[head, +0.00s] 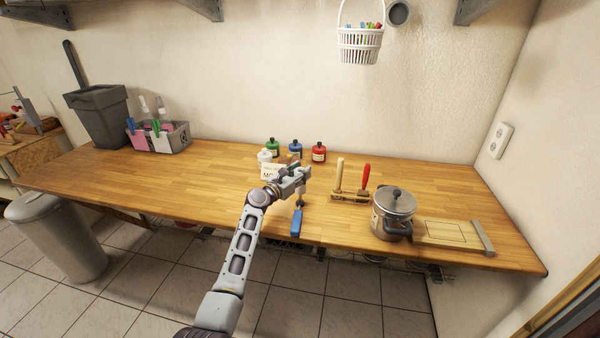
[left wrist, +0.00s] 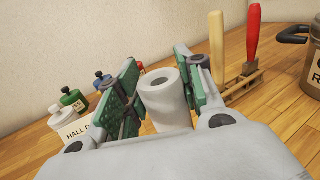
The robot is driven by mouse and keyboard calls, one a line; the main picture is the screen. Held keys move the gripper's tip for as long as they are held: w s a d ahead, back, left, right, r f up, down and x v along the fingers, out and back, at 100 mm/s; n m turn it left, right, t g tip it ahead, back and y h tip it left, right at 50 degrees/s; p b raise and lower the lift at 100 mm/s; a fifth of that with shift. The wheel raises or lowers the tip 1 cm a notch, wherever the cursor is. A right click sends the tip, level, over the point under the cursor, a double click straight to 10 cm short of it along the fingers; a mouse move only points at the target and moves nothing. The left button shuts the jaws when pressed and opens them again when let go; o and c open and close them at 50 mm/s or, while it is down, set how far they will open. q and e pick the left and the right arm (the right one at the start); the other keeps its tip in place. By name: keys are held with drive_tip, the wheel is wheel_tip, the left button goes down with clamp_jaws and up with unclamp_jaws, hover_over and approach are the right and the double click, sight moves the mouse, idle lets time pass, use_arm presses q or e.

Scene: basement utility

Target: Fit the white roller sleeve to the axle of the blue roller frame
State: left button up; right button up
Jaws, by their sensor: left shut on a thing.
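My left gripper (head: 300,179) is above the middle of the wooden bench. It is shut on the white roller sleeve (left wrist: 164,98), which stands roughly upright between the green finger pads in the left wrist view, its open top end showing. In the head view the sleeve is mostly hidden by the gripper. The blue roller frame (head: 296,224) lies near the bench's front edge, its blue handle toward me. Its dark far end reaches just below the gripper. I cannot tell whether its axle touches the sleeve. My right gripper is not in view.
A wooden rack (head: 350,197) with a pale handle and a red handle stands to the right. A steel pot (head: 393,214) and a board (head: 445,233) are further right. Several small bottles, including a red one (head: 319,153), stand behind the gripper.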

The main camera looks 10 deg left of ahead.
use_arm(q)
drive_tip(key=shift+f+b, duration=1.85)
drive_tip(key=shift+f, duration=0.75)
drive_tip(key=o, duration=1.1)
drive_tip(key=shift+c, duration=0.2)
drive_tip(key=v, duration=1.2)
drive_tip(key=shift+s+f, duration=0.1)
drive_tip(key=shift+f, duration=0.05)
idle(0.9)
